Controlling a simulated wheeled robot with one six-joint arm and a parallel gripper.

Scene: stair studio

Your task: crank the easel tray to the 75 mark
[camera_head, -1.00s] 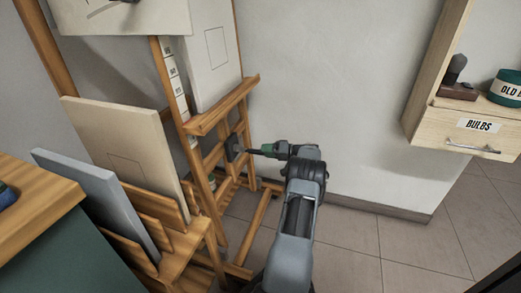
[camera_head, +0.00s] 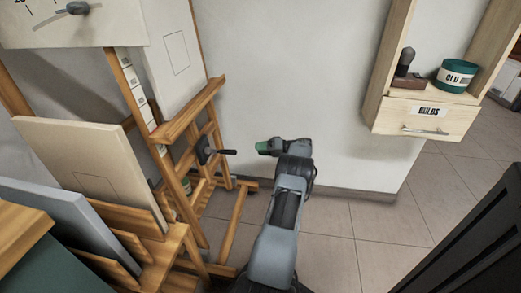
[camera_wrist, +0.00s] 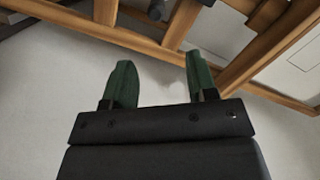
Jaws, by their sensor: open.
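The wooden easel (camera_head: 178,185) stands left of my arm against the wall. Its tray (camera_head: 190,109) is a slanting wooden ledge, with a pale canvas (camera_head: 175,55) above it. The crank (camera_head: 203,150) is a dark hub low on the easel, its dark handle (camera_head: 228,152) sticking out to the right. A white scale strip (camera_head: 139,96) runs up the post; its numbers are too small to read. My gripper (camera_head: 264,148), with green fingers, is open and empty, just right of the handle and apart from it. In the wrist view, the fingers (camera_wrist: 160,80) are spread, and the crank hub (camera_wrist: 157,10) shows at the top edge.
Leaning boards (camera_head: 95,168) stand in a wooden rack (camera_head: 160,262) at left. A panel with a dial (camera_head: 77,8) is at upper left. A wall shelf with a drawer (camera_head: 422,117) hangs at right. Tiled floor (camera_head: 330,225) is free right of my arm.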

